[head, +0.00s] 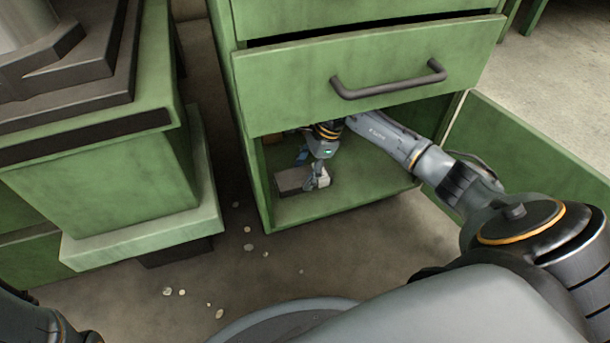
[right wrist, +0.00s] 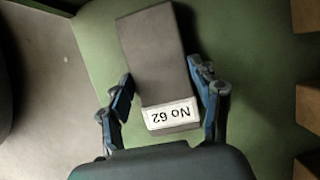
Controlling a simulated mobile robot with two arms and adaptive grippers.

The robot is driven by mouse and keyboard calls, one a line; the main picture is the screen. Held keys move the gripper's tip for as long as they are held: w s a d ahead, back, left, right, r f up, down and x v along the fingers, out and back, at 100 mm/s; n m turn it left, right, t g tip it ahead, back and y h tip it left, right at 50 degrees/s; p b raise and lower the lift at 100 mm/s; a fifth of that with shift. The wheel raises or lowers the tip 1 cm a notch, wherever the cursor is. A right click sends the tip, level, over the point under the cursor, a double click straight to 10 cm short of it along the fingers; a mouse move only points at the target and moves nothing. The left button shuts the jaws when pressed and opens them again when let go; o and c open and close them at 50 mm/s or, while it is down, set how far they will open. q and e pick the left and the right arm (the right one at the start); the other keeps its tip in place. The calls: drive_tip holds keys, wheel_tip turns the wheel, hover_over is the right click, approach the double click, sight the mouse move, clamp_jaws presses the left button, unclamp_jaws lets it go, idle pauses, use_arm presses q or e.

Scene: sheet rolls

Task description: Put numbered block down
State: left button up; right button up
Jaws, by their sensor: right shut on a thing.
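The numbered block is a dark grey bar (head: 293,180) with a white label at one end. It is inside the open lower compartment (head: 345,198) of the green cabinet, at or just above its floor; I cannot tell if it touches. In the right wrist view the block (right wrist: 154,55) shows its label "No 62" upside down. My right gripper (head: 317,180) reaches in under the drawer, its fingers on both sides of the block near the labelled end, shut on it. The fingers also show in the right wrist view (right wrist: 166,98). My left gripper is not in view.
A drawer front with a dark handle (head: 388,80) hangs above the compartment. An open green door (head: 535,150) stands at the right. Brown blocks (right wrist: 308,104) line the right edge of the wrist view. A green machine base (head: 110,180) stands at the left; pebbles lie on the floor.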

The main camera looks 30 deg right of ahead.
drive_tip(key=shift+r, duration=0.1)
drive_tip(key=o, duration=1.7)
